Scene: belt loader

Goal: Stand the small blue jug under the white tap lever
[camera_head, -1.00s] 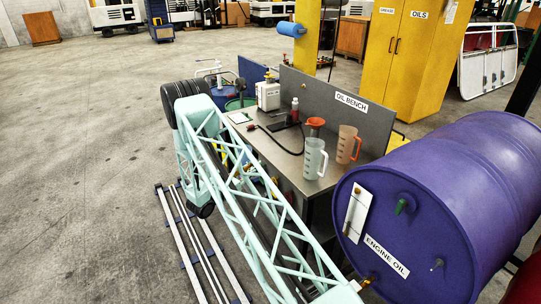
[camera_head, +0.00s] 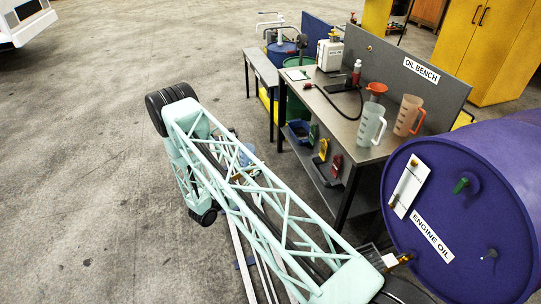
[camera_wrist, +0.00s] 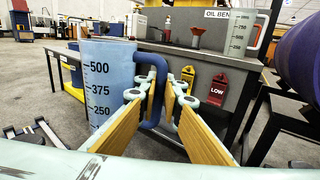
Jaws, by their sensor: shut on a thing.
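The small blue jug (camera_wrist: 108,70) fills the left of the wrist view, upright, with scale marks on its side. My gripper (camera_wrist: 168,92) is shut on its darker blue handle (camera_wrist: 158,65). The jug and fingertips cannot be made out in the head view. The purple engine oil drum (camera_head: 420,165) lies on its side at right. A brass-coloured tap with a whitish part (camera_head: 397,260) shows at its lower left; I cannot tell whether that part is a lever. A green lever (camera_head: 462,185) and a small grey fitting (camera_head: 490,254) are on its face.
The oil bench (camera_head: 335,118) stands behind my arm, left of the drum. It carries a clear jug (camera_head: 370,125), an orange jug (camera_head: 408,115), a red funnel (camera_head: 376,90) and a white container (camera_head: 330,52). A lower shelf holds small containers. Open floor lies left.

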